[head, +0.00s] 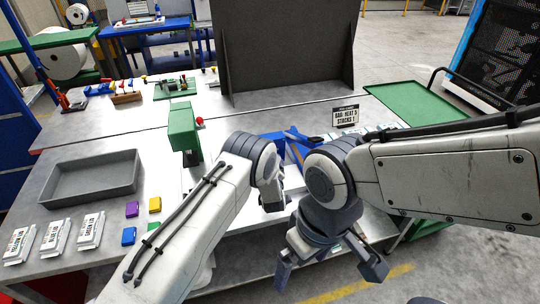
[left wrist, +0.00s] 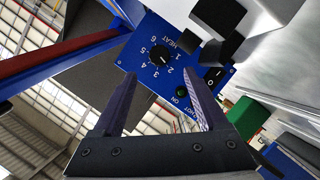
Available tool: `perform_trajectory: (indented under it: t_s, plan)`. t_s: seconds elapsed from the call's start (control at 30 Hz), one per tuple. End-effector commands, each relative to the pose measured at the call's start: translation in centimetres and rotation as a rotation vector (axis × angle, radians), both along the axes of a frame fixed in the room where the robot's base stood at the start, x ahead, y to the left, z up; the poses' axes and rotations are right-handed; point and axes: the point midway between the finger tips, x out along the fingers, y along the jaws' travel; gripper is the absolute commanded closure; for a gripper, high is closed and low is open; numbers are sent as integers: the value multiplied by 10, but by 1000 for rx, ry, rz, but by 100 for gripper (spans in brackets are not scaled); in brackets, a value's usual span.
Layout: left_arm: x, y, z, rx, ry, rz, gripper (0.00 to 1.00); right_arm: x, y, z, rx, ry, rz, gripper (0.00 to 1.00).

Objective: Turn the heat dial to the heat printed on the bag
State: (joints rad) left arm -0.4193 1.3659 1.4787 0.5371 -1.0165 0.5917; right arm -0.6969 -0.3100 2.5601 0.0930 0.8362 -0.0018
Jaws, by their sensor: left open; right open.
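The heat dial (left wrist: 160,57) is a black round knob on a blue panel (left wrist: 135,60) in the left wrist view, ringed by printed numbers from 1 up and the word HEAT. A light mark on the knob seems to point near 1 or 2. My left gripper (left wrist: 160,103) is open and empty, its fingers just short of the panel, with the dial beyond the gap between them. A small sign (head: 345,115) in the head view reads "BAG: HEAT 5 STACKS 1". My right gripper (head: 328,268) is open and empty, low in front of the bench.
A blue machine (head: 295,150) stands behind my arms, partly hidden. A grey tray (head: 95,178), labelled white packs (head: 55,238) and small coloured blocks (head: 132,209) are at the left. A green box (head: 183,128) is mid-bench. A power switch (left wrist: 213,76) is beside the panel.

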Motion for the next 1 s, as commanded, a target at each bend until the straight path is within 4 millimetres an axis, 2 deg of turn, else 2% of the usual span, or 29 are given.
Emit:
perform_trajectory:
  t_s: [0.2,0.43,0.63,0.97,1.0]
  plan:
    - [31,2,-9,-1,0,0,24,0,0,9,0,0,1,0]
    - [56,3,-17,0,1,1,24,0,0,11,0,0,2,0]
    - [66,3,-20,0,1,-2,24,0,0,11,0,0,2,0]
    - [67,3,-21,1,3,-2,24,0,0,11,0,0,2,0]
    - [67,3,-21,1,3,-2,32,0,0,11,0,0,2,0]
